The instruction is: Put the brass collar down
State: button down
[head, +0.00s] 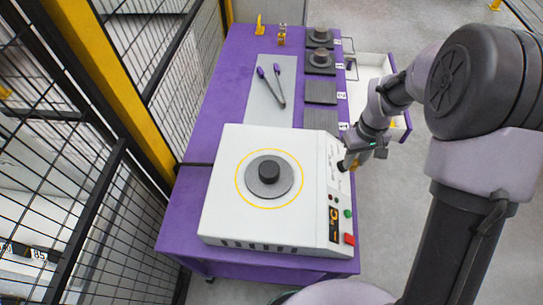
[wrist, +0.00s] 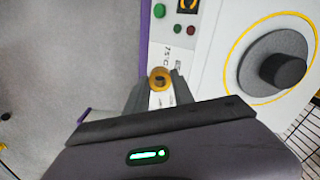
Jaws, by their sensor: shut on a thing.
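The brass collar (wrist: 160,79) is a small yellow-brown ring with a dark centre, between my fingertips in the wrist view. My gripper (wrist: 158,86) is shut on it. In the head view my gripper (head: 347,163) is at the right edge of the white machine (head: 225,205), over or beside its control panel. Only a little yellow shows there, and I cannot tell whether the collar touches the panel. The panel (wrist: 165,50) shows in the wrist view with printed text next to the collar. The collar's underside is hidden.
The machine has a round grey plate with a dark hub (head: 269,173) inside a yellow circle. Dark tongs with purple handles (head: 272,84) lie on a grey mat (head: 262,112). Numbered dark pads (head: 321,93) line the purple table's right side; two bear grey parts. An open white drawer (head: 372,68) juts out right.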

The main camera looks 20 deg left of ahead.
jog(key=w+a+r+n+p, duration=0.2)
jog(key=a+r+n+p, duration=0.4)
jog(key=a, duration=0.4)
jog(key=p, duration=0.1)
send_over(269, 169)
notch_tip(269, 169, down, 3)
jog(key=shift+w+r, duration=0.1)
jog(key=shift+w, duration=0.05)
jog(key=shift+s+a, duration=0.1)
jog(key=shift+s, duration=0.1)
notch_tip(269, 169, down, 3)
jog(key=shift+f, duration=0.1)
jog(key=shift+w+f, duration=0.1)
jog(key=shift+f, duration=0.1)
jog(key=shift+f+b, duration=0.15)
jog(key=shift+b, duration=0.15)
jog(key=c, duration=1.1)
grip_release()
